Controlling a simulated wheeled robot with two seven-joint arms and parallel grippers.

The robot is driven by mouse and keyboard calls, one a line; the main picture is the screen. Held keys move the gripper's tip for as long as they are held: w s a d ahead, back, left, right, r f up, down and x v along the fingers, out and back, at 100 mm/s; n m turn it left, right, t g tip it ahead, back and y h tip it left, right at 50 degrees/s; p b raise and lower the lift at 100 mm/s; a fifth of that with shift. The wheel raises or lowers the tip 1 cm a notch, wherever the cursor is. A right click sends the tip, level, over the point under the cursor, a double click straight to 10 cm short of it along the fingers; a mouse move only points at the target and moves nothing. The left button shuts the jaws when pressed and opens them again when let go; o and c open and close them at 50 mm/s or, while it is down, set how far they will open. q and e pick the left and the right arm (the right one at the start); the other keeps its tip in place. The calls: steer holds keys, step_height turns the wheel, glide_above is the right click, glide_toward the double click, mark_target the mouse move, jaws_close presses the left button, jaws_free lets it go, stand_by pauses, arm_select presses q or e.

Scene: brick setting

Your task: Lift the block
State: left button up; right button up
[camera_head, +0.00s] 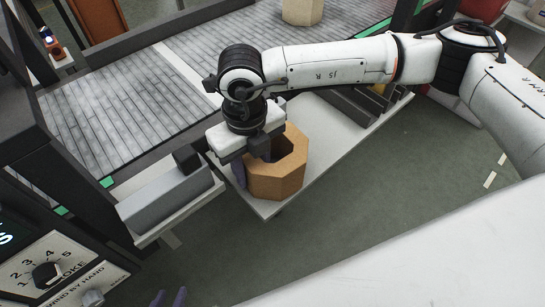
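The block (283,183) is a tan, eight-sided piece with a dark hole in its top. It rests on a pale ledge (325,158) beside the conveyor. My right gripper (254,168) points down at the block's left side. One purple finger shows outside the block's left wall; the other finger is hidden, so I cannot tell whether the gripper is closed on the wall. My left gripper (170,298) shows only as two purple fingertips at the bottom edge, apart and empty, well away from the block.
A slatted conveyor (125,95) runs behind, with another tan block (302,11) on it at the top. A grey box (165,197) on a ledge is left of the block. A control panel (50,265) with a dial is at lower left. Open floor (350,215) lies in front.

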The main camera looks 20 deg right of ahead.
jaws_close()
stand_by(1.0)
steer(key=shift+w+r, duration=0.1)
steer(key=shift+r, duration=0.05)
